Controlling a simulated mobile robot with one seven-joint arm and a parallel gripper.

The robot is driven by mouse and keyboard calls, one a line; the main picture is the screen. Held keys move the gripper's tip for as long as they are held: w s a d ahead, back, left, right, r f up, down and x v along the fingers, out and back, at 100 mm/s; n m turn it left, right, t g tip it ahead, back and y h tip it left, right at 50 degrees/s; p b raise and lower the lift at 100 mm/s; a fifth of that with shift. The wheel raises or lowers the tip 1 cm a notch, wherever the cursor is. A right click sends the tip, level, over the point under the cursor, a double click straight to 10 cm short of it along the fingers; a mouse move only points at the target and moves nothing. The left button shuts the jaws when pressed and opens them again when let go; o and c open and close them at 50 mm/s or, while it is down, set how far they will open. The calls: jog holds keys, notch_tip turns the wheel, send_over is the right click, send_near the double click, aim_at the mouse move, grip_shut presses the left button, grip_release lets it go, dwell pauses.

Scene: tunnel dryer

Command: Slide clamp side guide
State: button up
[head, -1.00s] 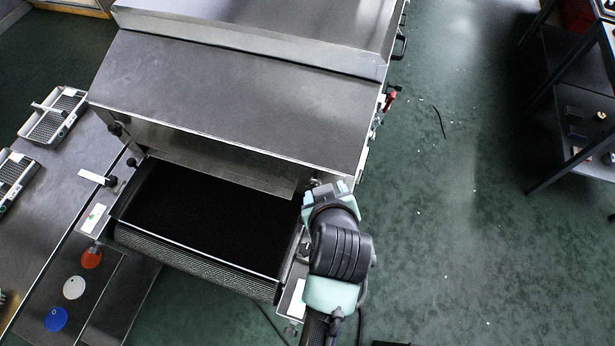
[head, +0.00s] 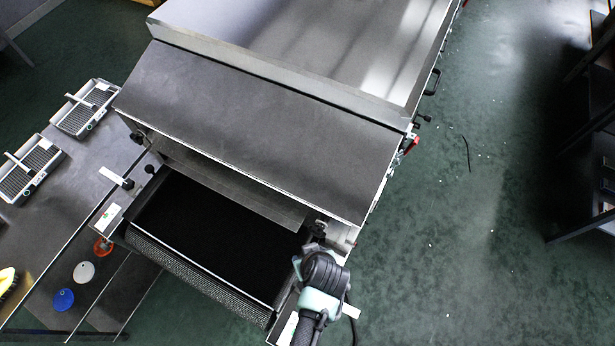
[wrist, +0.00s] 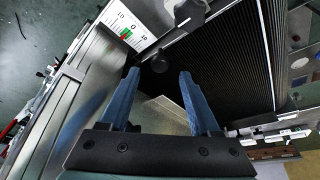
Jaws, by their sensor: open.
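The dryer's black belt (head: 215,220) runs out from under the sloped metal hood. My gripper (head: 318,243) is over the right side of the infeed, and my arm hides much of the side guide there. In the wrist view my gripper (wrist: 158,72) has two blue fingers spread apart with nothing between them. Just beyond the fingertips is a small black knob (wrist: 160,63). A larger black clamp knob (wrist: 190,12) lies above it, beside a white scale (wrist: 127,28) with a red and green mark. Whether the fingers touch anything cannot be told.
The sloped metal hood (head: 255,120) rises just behind the gripper. Floor on the right is open.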

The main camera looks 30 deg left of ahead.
jog(key=shift+x, duration=1.9)
grip_shut()
